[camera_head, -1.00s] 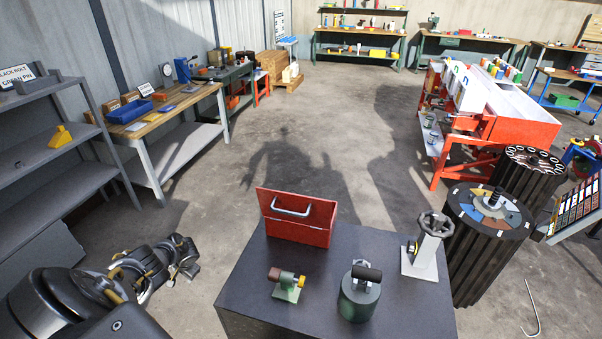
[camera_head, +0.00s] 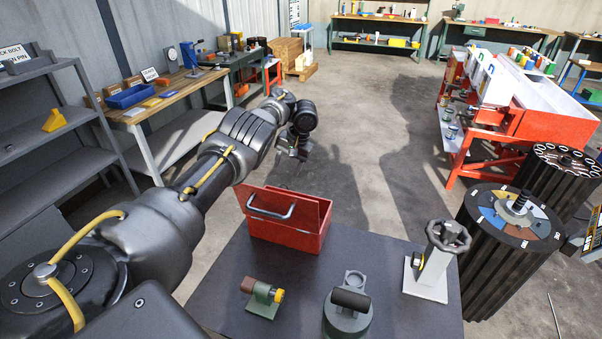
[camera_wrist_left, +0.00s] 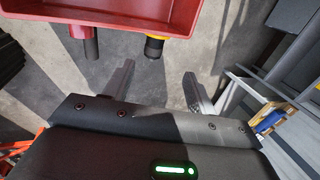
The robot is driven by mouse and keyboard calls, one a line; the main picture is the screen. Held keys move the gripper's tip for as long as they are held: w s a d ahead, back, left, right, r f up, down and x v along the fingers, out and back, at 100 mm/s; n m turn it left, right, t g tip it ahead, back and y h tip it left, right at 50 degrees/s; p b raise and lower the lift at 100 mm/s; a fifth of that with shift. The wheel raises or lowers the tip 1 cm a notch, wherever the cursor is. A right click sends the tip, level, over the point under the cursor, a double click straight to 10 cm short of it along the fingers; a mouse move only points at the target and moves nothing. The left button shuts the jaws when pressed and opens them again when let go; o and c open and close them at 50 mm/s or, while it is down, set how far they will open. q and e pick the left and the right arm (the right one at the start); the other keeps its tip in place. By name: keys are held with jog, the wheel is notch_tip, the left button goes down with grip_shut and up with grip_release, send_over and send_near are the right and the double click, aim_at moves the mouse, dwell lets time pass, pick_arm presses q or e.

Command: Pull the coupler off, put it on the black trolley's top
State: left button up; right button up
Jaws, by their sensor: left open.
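My left gripper (camera_head: 292,153) is beyond the red box (camera_head: 287,238), above the floor. It is open and empty, with both fingers apart in the left wrist view (camera_wrist_left: 158,92). There, the red box (camera_wrist_left: 135,12) shows at the top, with two dark stubs on its side. One stub (camera_wrist_left: 91,48) has a red collar; the other (camera_wrist_left: 154,46) has a yellow collar. I cannot tell which is the coupler. Both are apart from the fingers and hidden in the head view. The black trolley's top (camera_head: 385,268) carries the box. My right gripper is out of view.
The trolley top also carries a small green fixture (camera_head: 262,299), a green canister (camera_head: 347,317) with a black handle, and a grey handwheel stand (camera_head: 430,285). A fluted drum (camera_head: 500,265) stands at the right. Grey shelves (camera_head: 45,135) stand at the left.

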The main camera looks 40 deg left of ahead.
aim_at(284, 187)
pick_arm(q)
jog(key=x, duration=0.3)
jog(key=w+b+x, duration=0.1)
jog(key=x, duration=0.3)
jog(key=b+x, duration=0.1)
jog(key=x, duration=0.2)
jog(key=shift+w+d+f, duration=0.15)
jog(key=shift+d+f, duration=0.15)
jog(key=shift+f, duration=0.15)
jog(key=shift+a+f+b, duration=0.15)
jog(key=shift+f+b, duration=0.15)
jog(key=shift+f, duration=0.15)
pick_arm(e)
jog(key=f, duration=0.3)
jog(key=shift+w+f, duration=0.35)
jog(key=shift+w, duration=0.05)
pick_arm(q)
jog(key=c, duration=1.2)
grip_shut()
